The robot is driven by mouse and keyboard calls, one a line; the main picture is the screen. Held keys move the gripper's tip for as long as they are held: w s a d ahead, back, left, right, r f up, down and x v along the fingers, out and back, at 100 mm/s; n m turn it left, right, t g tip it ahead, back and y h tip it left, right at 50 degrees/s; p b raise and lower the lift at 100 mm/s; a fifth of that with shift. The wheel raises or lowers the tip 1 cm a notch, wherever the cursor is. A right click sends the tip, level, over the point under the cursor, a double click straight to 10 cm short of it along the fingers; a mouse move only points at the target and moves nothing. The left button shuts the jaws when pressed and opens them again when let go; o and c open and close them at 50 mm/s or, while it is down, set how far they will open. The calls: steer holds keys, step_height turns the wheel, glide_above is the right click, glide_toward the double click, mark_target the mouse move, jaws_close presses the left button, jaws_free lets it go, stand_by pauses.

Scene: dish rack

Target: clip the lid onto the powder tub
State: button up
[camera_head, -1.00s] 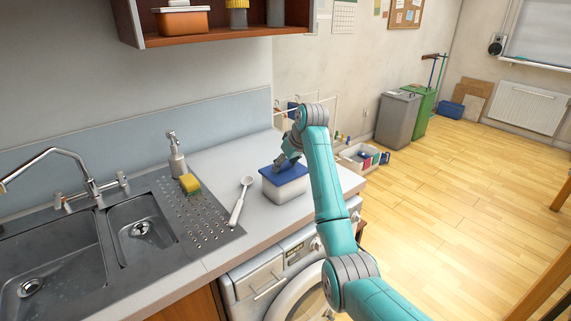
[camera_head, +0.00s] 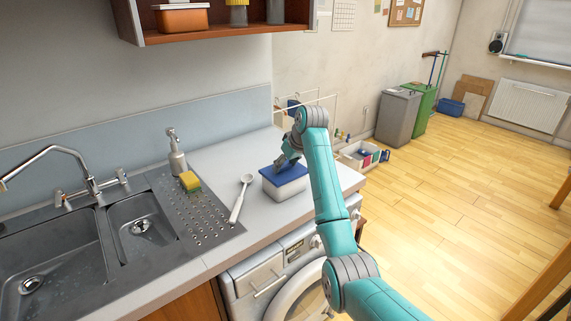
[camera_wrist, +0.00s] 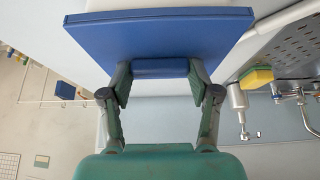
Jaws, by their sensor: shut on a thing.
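The powder tub (camera_head: 286,189) is a white box standing on the worktop near its right end. The blue lid (camera_head: 291,173) lies over the top of the tub; whether it is clipped down all round cannot be told. In the wrist view the blue lid (camera_wrist: 160,30) fills the upper middle, with a raised blue grip (camera_wrist: 160,68) at its edge nearest my fingers. My gripper (camera_head: 284,165) is above the lid in the head view. In the wrist view my gripper (camera_wrist: 160,75) has its two fingers shut on that grip, one on each side.
A white scoop (camera_head: 240,199) lies on the worktop (camera_head: 222,160) left of the tub. A yellow sponge (camera_head: 190,181) and a soap dispenser (camera_head: 176,152) stand by the sink (camera_head: 60,255). A wall shelf (camera_head: 215,30) hangs above. The worktop's front edge is close to the tub.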

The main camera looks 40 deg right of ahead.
steer(key=o, duration=1)
steer(key=shift+o, duration=1)
steer(key=shift+r, duration=3.55)
